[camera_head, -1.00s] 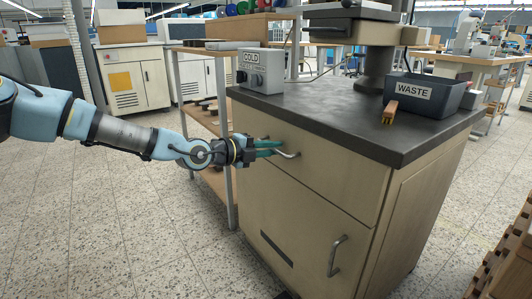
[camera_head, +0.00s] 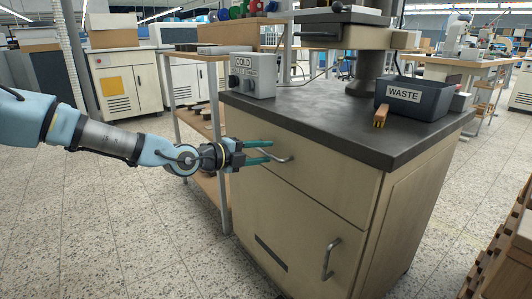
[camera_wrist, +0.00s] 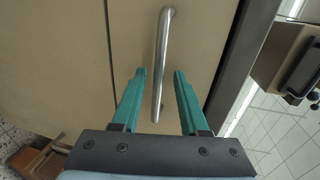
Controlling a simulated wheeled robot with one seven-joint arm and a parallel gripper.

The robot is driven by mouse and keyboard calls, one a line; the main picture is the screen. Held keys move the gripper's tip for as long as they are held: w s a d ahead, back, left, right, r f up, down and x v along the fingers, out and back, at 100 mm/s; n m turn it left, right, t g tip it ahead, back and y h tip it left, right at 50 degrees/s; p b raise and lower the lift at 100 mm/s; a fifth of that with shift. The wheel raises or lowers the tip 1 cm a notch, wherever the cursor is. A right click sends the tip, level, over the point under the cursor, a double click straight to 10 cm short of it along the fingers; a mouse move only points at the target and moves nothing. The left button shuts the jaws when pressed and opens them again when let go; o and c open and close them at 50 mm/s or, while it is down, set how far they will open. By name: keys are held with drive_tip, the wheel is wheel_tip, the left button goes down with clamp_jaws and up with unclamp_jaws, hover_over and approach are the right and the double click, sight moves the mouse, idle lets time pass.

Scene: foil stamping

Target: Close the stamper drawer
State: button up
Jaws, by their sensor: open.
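The stamper cabinet's beige drawer (camera_head: 320,182) is the upper front panel under the dark worktop. Its front looks flush with the cabinet. The drawer's metal bar handle (camera_head: 283,160) is partly hidden by my fingers in the head view. My gripper (camera_head: 266,152) has green fingers and points at the handle from the left. In the wrist view the handle (camera_wrist: 163,40) passes through the gap between the tips of my open gripper (camera_wrist: 159,74). The fingers straddle the bar with visible space on each side.
A lower door (camera_head: 285,235) has its own handle (camera_head: 330,258). On the worktop (camera_head: 320,125) stand a grey control box (camera_head: 253,74), a WASTE bin (camera_head: 430,98) and a small brush (camera_head: 381,115). A wooden shelf stand is close behind my gripper. Floor at left is clear.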

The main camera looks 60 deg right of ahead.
drive_tip(key=p+v, duration=0.1)
drive_tip(key=v, duration=0.8)
drive_tip(key=shift+a, duration=0.25)
drive_tip(key=shift+w+f, duration=0.1)
